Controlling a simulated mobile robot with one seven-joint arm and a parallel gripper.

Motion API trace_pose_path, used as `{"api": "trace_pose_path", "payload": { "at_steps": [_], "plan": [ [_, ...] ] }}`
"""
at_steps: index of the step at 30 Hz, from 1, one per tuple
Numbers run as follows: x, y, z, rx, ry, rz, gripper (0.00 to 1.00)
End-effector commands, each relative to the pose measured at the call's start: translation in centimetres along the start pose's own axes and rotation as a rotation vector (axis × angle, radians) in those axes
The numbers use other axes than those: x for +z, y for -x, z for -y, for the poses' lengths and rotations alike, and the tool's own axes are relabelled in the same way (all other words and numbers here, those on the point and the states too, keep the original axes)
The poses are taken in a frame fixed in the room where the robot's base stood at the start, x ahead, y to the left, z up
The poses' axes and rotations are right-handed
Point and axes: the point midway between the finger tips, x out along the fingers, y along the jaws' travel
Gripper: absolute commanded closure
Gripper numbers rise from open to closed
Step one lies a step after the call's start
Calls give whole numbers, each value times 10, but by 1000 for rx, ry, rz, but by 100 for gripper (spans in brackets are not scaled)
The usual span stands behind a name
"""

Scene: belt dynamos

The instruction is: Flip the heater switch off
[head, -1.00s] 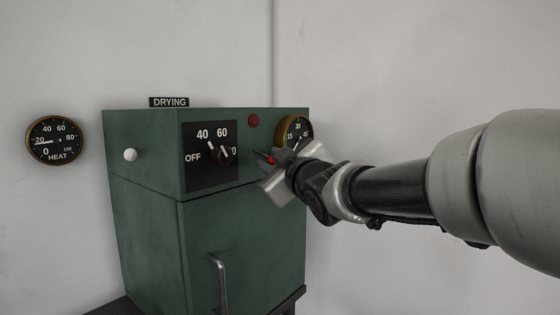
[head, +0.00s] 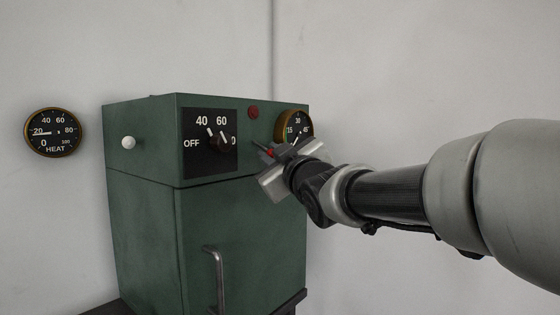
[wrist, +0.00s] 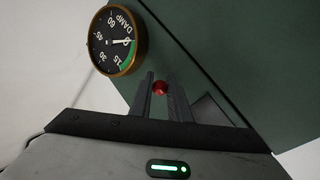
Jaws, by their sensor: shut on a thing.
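A green cabinet (head: 150,140) stands against the wall. My gripper (head: 265,149) is at the right part of its front, below the small damp gauge (head: 298,126). In the wrist view my gripper's two dark fingers (wrist: 160,98) are shut on a small red knob (wrist: 160,87), which also shows as a red spot in the head view (head: 270,152). The knob looks like the tip of a switch lever; its base and setting are hidden. A black selector dial (head: 222,139), marked OFF, 40 and 60, is to the left of my gripper and apart from it.
A round HEAT gauge (head: 53,132) hangs on the wall at left, its needle near 20. A white knob (head: 128,142) is on the cabinet's left side. A dark red disc (head: 253,112) and a door handle (head: 217,280) are on the front. Free space lies right of the cabinet.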

Motion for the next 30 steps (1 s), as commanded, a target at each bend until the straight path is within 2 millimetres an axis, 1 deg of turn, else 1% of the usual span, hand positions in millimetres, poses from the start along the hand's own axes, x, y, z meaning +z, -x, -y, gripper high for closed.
{"api": "trace_pose_path", "payload": {
  "at_steps": [2, 3, 5, 6, 14, 17, 20, 23, 30],
  "plan": [
    [1, 0, 1, -1, 0, 2, 100],
    [1, 0, 1, -2, 0, 3, 78],
    [1, 0, 1, -2, 0, 2, 68],
    [1, 0, 1, -1, 0, 2, 65],
    [1, 0, 0, -1, 0, 2, 65],
    [1, 6, 0, -1, -1, 2, 65],
    [0, 19, 0, 0, -2, 0, 65],
    [0, 40, -1, 2, -3, 0, 65],
    [0, 100, -1, 2, 0, 0, 65]
  ]
}}
